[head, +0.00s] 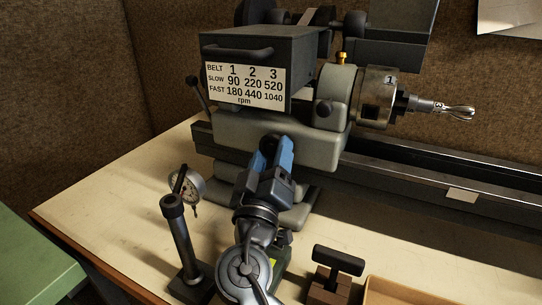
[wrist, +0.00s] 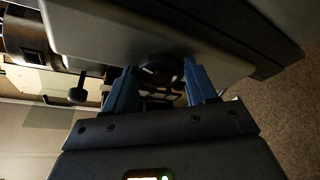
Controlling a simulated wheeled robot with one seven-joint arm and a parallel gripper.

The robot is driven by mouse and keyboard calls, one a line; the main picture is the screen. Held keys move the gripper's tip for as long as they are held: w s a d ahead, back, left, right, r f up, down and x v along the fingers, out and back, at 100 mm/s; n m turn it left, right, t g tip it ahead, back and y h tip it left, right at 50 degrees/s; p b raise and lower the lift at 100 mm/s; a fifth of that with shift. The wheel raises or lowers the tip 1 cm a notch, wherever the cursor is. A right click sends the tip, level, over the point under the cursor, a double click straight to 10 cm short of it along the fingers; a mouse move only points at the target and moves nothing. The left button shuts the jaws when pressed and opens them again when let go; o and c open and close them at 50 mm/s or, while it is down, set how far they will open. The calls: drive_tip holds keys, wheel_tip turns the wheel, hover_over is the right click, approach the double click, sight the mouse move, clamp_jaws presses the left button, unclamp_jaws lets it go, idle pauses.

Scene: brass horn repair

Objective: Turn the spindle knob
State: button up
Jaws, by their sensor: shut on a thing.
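The spindle knob (wrist: 160,69) is a dark round knob on the front of the grey lathe headstock (head: 245,138). In the wrist view it sits between the two blue fingers of my gripper (wrist: 162,78), with a small light mark on its face. In the head view my gripper (head: 273,154) reaches up from below to the headstock front, under the speed plate (head: 245,83). It is shut on the knob, which is mostly hidden by the fingers there.
A dial gauge (head: 190,188) on a dark post stand (head: 180,235) is left of my arm. The bench (head: 110,200) is clear at the left.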

drive_tip(key=shift+d+r+n+y+p, duration=0.15)
drive_tip(key=shift+n+y+p, duration=0.15)
drive_tip(key=shift+n+p, duration=0.3)
drive_tip(key=shift+a+r+n+y+p, duration=0.15)
drive_tip(key=shift+n+y+p, duration=0.15)
drive_tip(key=shift+n+p, duration=0.3)
drive_tip(key=shift+d+n+g+p, duration=0.1)
drive_tip(key=shift+n+g+p, duration=0.3)
drive_tip(key=shift+n+p, duration=0.4)
drive_tip(key=shift+f+n+y, duration=0.15)
drive_tip(key=shift+n+y, duration=0.15)
drive_tip(key=shift+n, duration=0.3)
drive_tip(key=o, duration=1.1)
drive_tip(key=shift+c, duration=0.2)
drive_tip(key=shift+f+m+b, duration=0.15)
drive_tip(key=shift+m+b, duration=0.15)
